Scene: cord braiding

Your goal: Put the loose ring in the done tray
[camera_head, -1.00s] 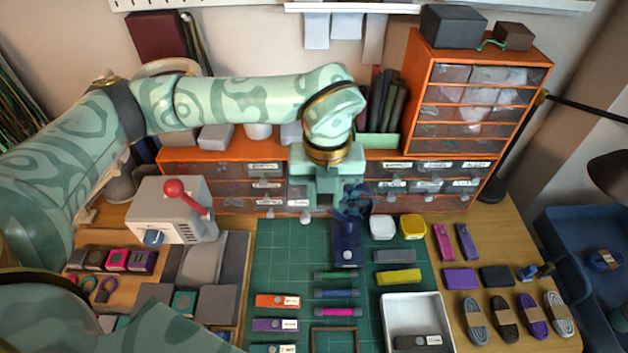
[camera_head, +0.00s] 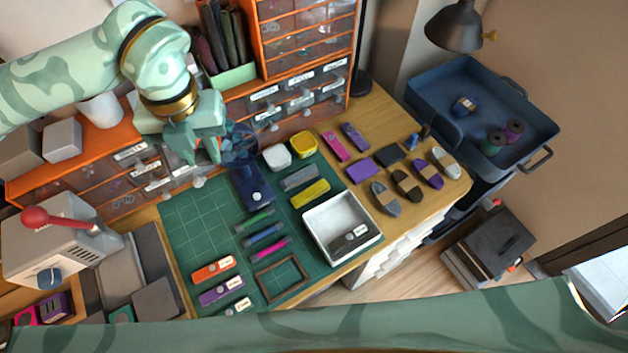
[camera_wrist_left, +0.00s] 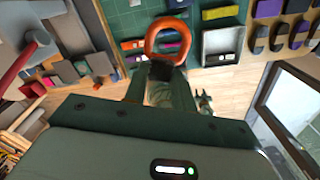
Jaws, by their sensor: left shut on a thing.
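My left gripper (camera_head: 207,158) is over the back of the green cutting mat, just left of a dark blue stand with a round disc. In the left wrist view its fingers (camera_wrist_left: 163,72) are shut on an orange-red ring (camera_wrist_left: 168,36). The ring is hidden in the head view. A white tray (camera_head: 313,241) sits at the mat's right side with a dark labelled piece in it. A blue tray (camera_head: 432,88) stands off the table at the right. No readable label tells which is the done tray.
The dark blue stand (camera_head: 252,190) is close to my left gripper. Orange drawers (camera_head: 300,95) rise behind. A grey box with a red-knobbed lever (camera_head: 60,245) stands at left. Cord bundles (camera_head: 407,184) lie right of the white tray. The mat's left part (camera_head: 195,225) is clear.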

